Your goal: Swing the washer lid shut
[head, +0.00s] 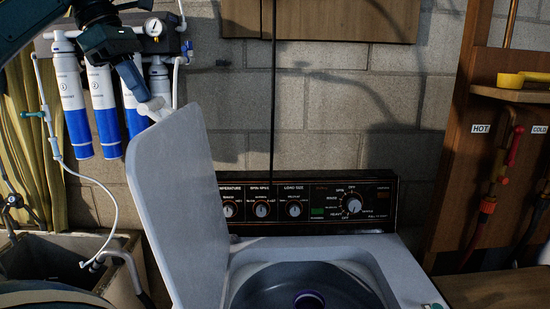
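The washer lid (180,210) is a pale grey panel standing raised and tilted on the left side of the washer (405,270). The washer's opening is uncovered, and its dark round tub (305,285) shows below the control panel. My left gripper (155,108) comes down from the upper left to the lid's top edge, on the lid's outer left side. Its fingertips are small and partly lost against the lid, so I cannot tell whether they touch it or how far apart they are. My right gripper is not in view.
Blue-and-white filter cylinders (104,105) with a gauge hang on the wall behind my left arm. A utility sink (70,255) with a white hose stands left of the washer. The control panel (310,205) rises behind the tub. A wooden shelf (515,93) is at right.

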